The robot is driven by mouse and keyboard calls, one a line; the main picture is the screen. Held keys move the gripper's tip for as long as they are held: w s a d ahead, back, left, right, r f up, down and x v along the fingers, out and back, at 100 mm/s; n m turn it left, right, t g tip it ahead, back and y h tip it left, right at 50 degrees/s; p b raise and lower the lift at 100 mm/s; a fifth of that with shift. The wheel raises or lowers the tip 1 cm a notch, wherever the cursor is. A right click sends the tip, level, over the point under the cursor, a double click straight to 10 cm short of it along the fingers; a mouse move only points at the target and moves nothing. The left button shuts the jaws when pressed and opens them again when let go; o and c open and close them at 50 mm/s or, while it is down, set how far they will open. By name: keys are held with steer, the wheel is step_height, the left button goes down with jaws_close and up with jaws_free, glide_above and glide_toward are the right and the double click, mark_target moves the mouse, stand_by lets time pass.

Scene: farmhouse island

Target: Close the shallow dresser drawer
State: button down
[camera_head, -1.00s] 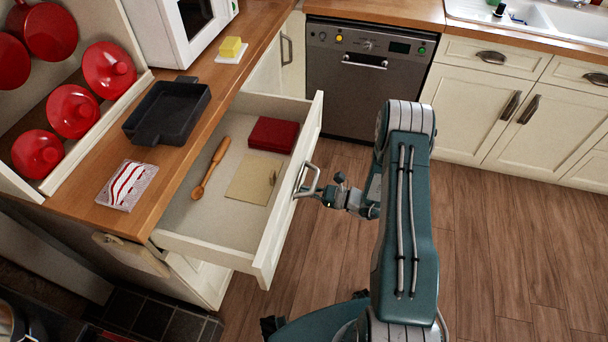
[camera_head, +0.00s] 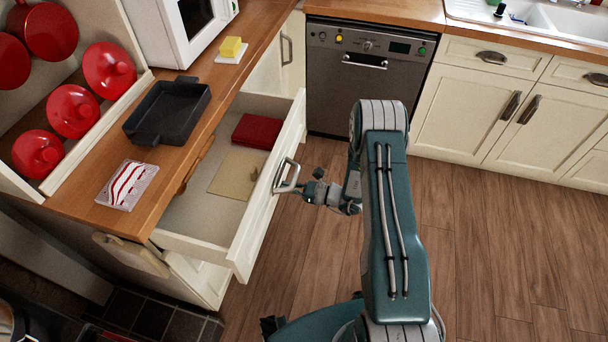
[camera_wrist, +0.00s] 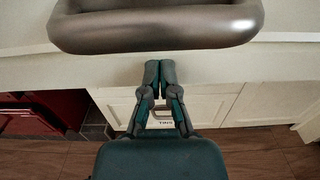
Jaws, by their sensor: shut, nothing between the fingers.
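The shallow drawer (camera_head: 254,218) is cream-coloured and stands partly pulled out of the wooden-topped dresser. It holds a dark red box (camera_head: 257,131), a tan sheet (camera_head: 238,174) and a wooden spoon (camera_head: 197,163), which is now partly under the countertop edge. Its metal handle (camera_head: 287,177) is on the front panel, and it also fills the top of the wrist view (camera_wrist: 155,28). My gripper (camera_head: 300,184) is at the drawer front by the handle. In the wrist view my gripper (camera_wrist: 153,66) is shut and empty, its tips just below the handle, against or close to the front panel; contact is unclear.
The countertop (camera_head: 84,192) carries a black pan (camera_head: 168,112), a patterned packet (camera_head: 127,185), butter on a dish (camera_head: 231,48) and a white microwave (camera_head: 176,27). A dishwasher (camera_head: 366,88) stands beyond the drawer. The wooden floor (camera_head: 490,250) to the right is clear.

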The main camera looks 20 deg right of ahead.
mark_target(214, 170)
steer(key=shift+x, duration=10.5)
steer(key=shift+x, duration=1.35)
steer(key=shift+v, duration=4.55)
